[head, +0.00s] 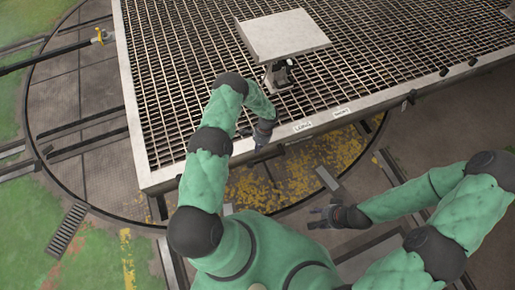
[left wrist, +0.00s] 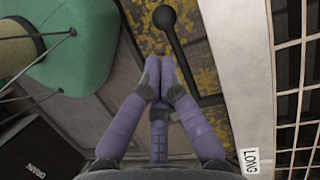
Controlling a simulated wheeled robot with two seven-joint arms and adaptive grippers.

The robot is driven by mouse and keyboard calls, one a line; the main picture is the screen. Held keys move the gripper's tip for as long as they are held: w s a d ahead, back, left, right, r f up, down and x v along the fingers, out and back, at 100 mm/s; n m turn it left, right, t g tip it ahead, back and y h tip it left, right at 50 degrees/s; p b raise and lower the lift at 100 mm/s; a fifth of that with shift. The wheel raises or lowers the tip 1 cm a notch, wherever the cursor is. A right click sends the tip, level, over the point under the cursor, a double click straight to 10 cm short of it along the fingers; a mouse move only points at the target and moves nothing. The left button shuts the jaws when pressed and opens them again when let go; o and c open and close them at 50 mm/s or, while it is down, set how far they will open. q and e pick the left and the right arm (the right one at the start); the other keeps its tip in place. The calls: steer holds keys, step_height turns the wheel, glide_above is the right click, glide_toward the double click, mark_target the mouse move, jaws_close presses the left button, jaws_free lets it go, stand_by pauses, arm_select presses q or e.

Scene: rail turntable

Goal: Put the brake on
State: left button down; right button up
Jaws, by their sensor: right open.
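A black lever with a round knob (left wrist: 164,17) shows in the left wrist view, above a floor with worn yellow paint; whether it is the brake I cannot tell. My left gripper (left wrist: 160,62) has its purple fingertips together, with nothing visible between them. The knob lies just beyond the tips; I see no grip on it. In the head view the left gripper (head: 260,146) hangs at the front edge of the grated platform (head: 185,75). My right gripper (head: 314,218) is open and empty, low in front of the platform.
The platform edge carries a label reading LONG (head: 302,127) and a second label (head: 342,112) too small to read. A pale box-like top (head: 283,34) stands on the grating. A yellow-tipped fitting (head: 100,36) is at the upper left. Rails cross the round turntable floor (head: 85,90).

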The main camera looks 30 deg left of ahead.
mark_target(252, 164)
arm_select(q)
steer(key=b+x, duration=0.3)
steer(key=x, duration=0.7)
steer(key=shift+b, duration=0.3)
arm_select(e)
step_height(252, 164, down, 4)
steer(key=shift+f, duration=0.1)
arm_select(q)
steer(key=shift+r, duration=0.1)
